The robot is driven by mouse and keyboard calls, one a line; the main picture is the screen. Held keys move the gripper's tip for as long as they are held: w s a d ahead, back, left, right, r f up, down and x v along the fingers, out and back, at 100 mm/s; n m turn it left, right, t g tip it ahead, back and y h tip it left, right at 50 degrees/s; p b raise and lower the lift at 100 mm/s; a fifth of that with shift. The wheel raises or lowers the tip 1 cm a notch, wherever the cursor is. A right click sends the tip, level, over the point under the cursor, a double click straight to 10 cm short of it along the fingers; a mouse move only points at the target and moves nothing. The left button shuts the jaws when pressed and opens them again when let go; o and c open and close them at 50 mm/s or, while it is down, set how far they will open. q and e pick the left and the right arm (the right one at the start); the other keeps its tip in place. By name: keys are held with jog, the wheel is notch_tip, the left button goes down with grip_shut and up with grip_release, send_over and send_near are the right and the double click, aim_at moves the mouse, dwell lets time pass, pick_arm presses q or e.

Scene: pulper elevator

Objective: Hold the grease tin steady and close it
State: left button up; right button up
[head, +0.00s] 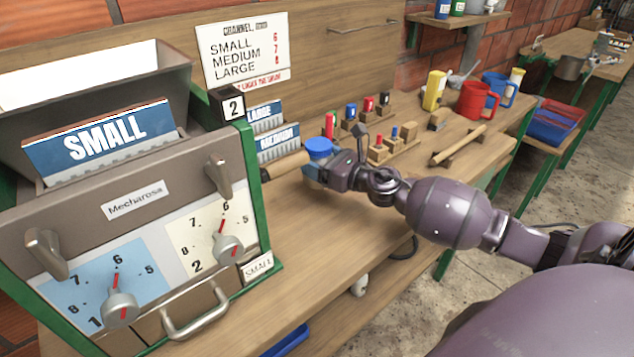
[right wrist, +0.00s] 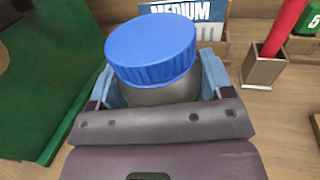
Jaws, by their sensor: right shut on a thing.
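The grease tin (right wrist: 165,93) has a grey body and stands upright between the fingers of my right gripper (right wrist: 160,85). Its blue ribbed lid (right wrist: 150,48) sits on top; I cannot tell how tightly it fits. In the head view the blue lid (head: 319,147) shows above my right gripper (head: 322,170), close to the bench, with most of the tin's body hidden by the fingers. My right gripper is shut on the tin's sides. My left gripper is not in the head view.
The machine (head: 140,210) with dials and a SMALL card stands at the left. Blocks with small coloured parts (head: 368,105), a hammer (head: 458,145), a yellow container (head: 433,90) and a red mug (head: 475,101) lie beyond the gripper. The bench (head: 320,240) in front is clear.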

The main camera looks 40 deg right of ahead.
jog(key=shift+f, duration=0.6)
jog(key=shift+r, duration=0.1)
